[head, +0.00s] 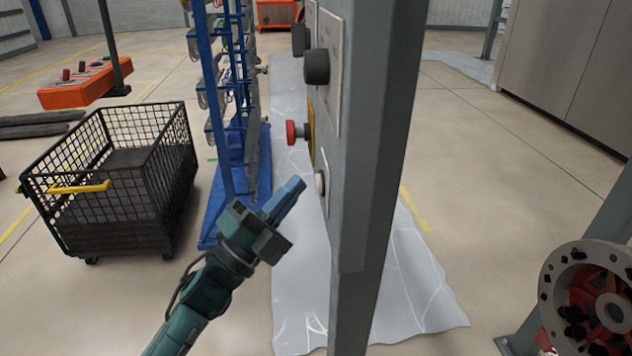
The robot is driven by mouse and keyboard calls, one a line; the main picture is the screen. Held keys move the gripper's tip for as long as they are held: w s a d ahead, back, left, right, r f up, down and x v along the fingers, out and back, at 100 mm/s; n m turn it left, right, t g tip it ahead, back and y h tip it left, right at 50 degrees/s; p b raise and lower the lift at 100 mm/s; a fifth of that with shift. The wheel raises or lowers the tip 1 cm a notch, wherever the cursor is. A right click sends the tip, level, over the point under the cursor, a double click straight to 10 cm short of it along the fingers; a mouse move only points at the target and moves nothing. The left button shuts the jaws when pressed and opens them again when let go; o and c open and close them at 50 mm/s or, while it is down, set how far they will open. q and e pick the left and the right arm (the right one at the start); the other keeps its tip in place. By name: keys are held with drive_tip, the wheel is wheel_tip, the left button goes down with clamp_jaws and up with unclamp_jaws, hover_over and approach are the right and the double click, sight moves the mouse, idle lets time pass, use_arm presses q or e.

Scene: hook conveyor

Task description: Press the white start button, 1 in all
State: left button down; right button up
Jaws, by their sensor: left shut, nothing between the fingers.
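The white start button (320,183) is on the left-facing side of the grey post panel (372,130), below a red mushroom button (292,132). I see it nearly edge-on. My left gripper (293,190) is shut and empty, with its blue fingertips pointing up and to the right, just left of the white button. In the picture a small gap shows between the fingertips and the button; I cannot tell the depth between them. My right gripper is not in view.
Black knobs (317,67) stick out higher on the panel. A blue rack (228,120) stands behind my gripper. A black mesh cart (115,185) is at the left. A round flanged part (590,300) is at the lower right. A pale sheet (300,305) lies on the floor.

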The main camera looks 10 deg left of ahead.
use_arm(q)
drive_tip(key=shift+s+a, duration=0.2)
drive_tip(key=shift+a, duration=0.6)
drive_tip(key=shift+s+a, duration=0.25)
drive_tip(key=shift+a, duration=0.6)
drive_tip(key=shift+s+a, duration=0.2)
drive_tip(key=shift+a, duration=0.6)
